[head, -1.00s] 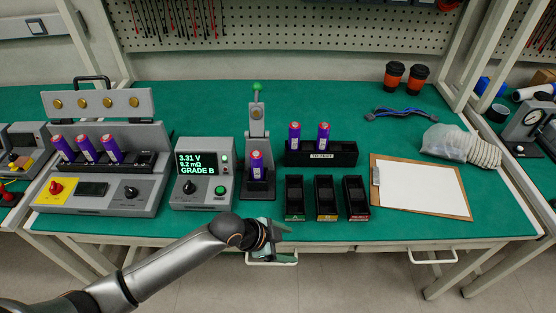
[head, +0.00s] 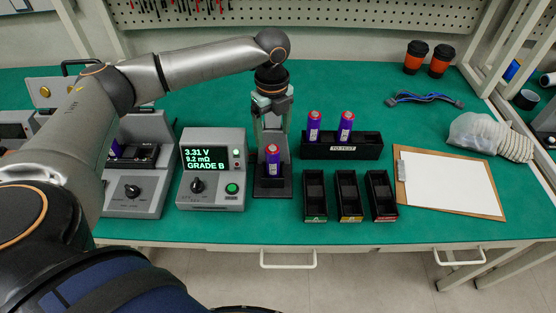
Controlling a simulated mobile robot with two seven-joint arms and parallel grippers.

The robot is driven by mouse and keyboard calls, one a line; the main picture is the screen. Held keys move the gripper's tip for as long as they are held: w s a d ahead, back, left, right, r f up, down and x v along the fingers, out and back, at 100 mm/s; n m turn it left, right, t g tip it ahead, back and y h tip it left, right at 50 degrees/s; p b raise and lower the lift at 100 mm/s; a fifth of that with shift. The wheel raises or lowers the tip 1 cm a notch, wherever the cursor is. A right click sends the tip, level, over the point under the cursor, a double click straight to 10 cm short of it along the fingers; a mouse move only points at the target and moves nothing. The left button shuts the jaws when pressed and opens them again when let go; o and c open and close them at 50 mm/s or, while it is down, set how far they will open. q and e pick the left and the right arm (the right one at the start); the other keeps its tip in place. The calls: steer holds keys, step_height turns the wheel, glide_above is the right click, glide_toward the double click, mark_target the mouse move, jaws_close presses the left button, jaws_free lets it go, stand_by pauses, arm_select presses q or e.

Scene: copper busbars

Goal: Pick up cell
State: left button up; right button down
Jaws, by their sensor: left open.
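A purple cell (head: 273,160) with a pinkish-red top stands upright in the black holder of the test stand (head: 273,188). My left gripper (head: 271,120) points down in front of the stand's upright, above the cell and apart from it. It is open and empty, and it hides the stand's upper part and lever. Two more purple cells, one on the left (head: 314,126) and one on the right (head: 345,127), stand in the black "TO TEST" rack (head: 342,153). The tester (head: 212,172) reads 3.31 V, 9.2 mΩ, GRADE B. My right gripper is out of view.
Three black bins, with green (head: 315,219), yellow (head: 349,218) and red (head: 384,217) labels, stand before the rack. A clipboard (head: 450,185) lies to their right. Cups (head: 415,58) stand at the back.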

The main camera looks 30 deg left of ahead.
mark_target(273, 162)
arm_select(q)
step_height(273, 162, down, 12)
steer(key=shift+s+r, duration=0.15)
steer(key=shift+r, duration=0.1)
jaws_close()
stand_by(0.8)
steer(key=shift+r, duration=0.1)
